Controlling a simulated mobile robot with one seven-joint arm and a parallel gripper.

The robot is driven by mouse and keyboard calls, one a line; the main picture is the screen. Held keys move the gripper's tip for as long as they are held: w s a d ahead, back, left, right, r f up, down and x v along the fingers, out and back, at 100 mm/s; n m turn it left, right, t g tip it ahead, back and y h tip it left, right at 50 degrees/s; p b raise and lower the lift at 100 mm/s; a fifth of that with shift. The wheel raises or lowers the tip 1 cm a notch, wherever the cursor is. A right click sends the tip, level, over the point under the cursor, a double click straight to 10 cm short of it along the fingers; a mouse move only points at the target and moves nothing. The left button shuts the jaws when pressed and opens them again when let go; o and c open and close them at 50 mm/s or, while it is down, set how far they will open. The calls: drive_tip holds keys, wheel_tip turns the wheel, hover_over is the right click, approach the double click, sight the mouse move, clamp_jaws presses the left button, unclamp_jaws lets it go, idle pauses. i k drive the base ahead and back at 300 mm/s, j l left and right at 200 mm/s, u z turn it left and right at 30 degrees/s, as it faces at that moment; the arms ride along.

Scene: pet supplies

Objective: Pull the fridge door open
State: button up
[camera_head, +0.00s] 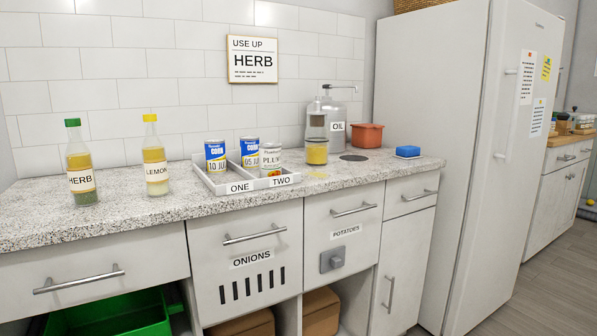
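The tall white fridge (425,90) stands right of the counter, its side facing me and its front seen at a slant. The fridge door (492,205) looks closed, with no gap that I can make out. A pale vertical handle (502,140) seems to run down the near part of the door, but it is faint against the white. Notes (527,78) in white and yellow are stuck on the door. My gripper is not in view, so its state and its distance from the handle do not show.
The speckled counter (130,215) fills the left, holding bottles, cans in a divided tray (250,188), an oil dispenser (335,120), a terracotta pot (367,135) and a blue sponge (407,151). Bare floor (555,275) lies before the fridge. Another cabinet (556,190) stands beyond it.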

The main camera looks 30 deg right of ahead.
sight(525, 42)
drive_tip(key=z, duration=2.05)
